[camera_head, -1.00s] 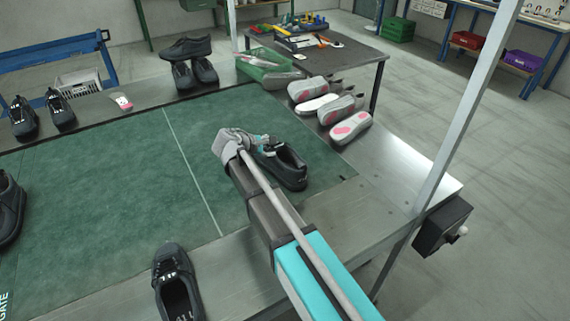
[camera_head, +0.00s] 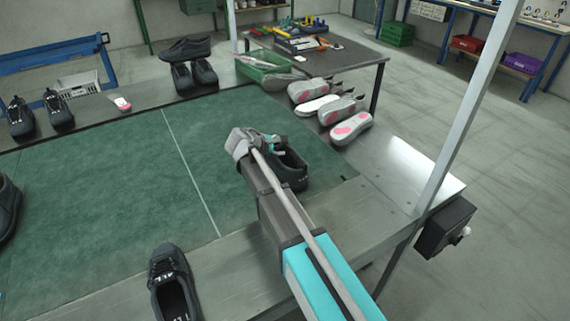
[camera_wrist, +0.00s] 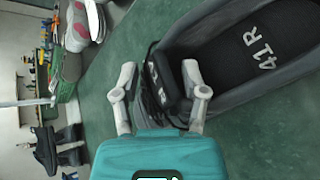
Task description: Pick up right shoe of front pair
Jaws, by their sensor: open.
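A black shoe (camera_head: 291,172) lies on the green mat near its right end, partly hidden behind my arm in the head view. In the wrist view the same shoe (camera_wrist: 240,95) shows its dark insole marked "41R" and its laces. My gripper (camera_wrist: 159,72) is open, its two grey fingers on either side of the shoe's tongue and lace area. I cannot tell whether they touch it. In the head view my gripper (camera_head: 276,141) is at the shoe's far-left end, mostly hidden by my wrist. Another black shoe (camera_head: 172,285) stands on the metal near edge.
Pink-and-white-soled shoes (camera_head: 350,128) lie along the bench's right end, near a green basket (camera_head: 268,70). More black shoes (camera_head: 194,75) stand at the back edge. A metal post (camera_head: 470,110) rises at right. The middle of the green mat (camera_head: 110,180) is clear.

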